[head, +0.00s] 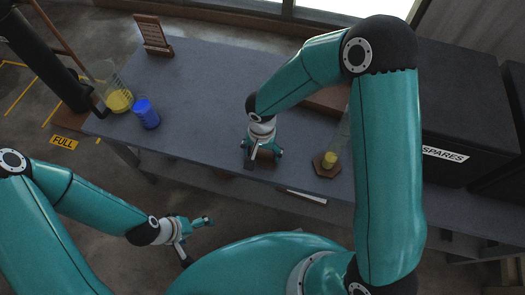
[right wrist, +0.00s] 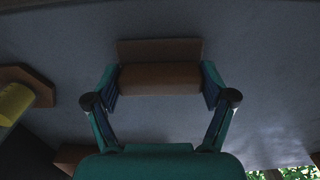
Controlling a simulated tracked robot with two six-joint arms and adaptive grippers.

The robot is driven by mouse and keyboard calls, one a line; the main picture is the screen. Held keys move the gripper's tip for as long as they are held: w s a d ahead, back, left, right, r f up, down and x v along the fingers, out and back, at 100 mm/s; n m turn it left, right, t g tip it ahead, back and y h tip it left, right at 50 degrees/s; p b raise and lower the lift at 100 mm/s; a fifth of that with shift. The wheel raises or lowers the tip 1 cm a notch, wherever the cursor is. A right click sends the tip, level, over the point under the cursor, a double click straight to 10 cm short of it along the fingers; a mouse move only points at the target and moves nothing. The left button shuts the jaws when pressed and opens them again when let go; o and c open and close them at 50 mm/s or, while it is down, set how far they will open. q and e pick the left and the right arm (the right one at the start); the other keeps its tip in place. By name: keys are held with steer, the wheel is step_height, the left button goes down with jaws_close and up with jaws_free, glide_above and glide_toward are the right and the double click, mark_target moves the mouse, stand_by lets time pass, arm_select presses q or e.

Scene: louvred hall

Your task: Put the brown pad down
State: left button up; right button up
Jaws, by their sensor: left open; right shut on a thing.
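The brown pad (right wrist: 160,79) is a rectangular block held between the two fingers of my right gripper (right wrist: 160,88), in the right wrist view. A darker brown strip shows along its far side; I cannot tell whether it is part of the pad. In the head view my right gripper (head: 262,157) is low at the front part of the grey-blue table (head: 205,85), and the pad is mostly hidden by it. I cannot tell whether the pad touches the table. My left gripper (head: 196,240) is open and empty, off the table's front side.
A yellow cylinder (head: 330,158) on a brown hexagonal base (head: 321,169) stands right of my right gripper. A blue cup (head: 146,114), a beaker with yellow contents (head: 118,99) and a brown stand (head: 153,36) are at left. A black SPARES box (head: 465,110) is at right.

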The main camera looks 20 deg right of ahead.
mark_target(262, 152)
steer(key=o, duration=1)
steer(key=shift+f, duration=0.1)
steer(key=shift+c, duration=0.2)
steer(key=shift+r, duration=0.35)
step_height(262, 152, up, 12)
steer(key=p, duration=0.2)
steer(key=shift+f, duration=0.2)
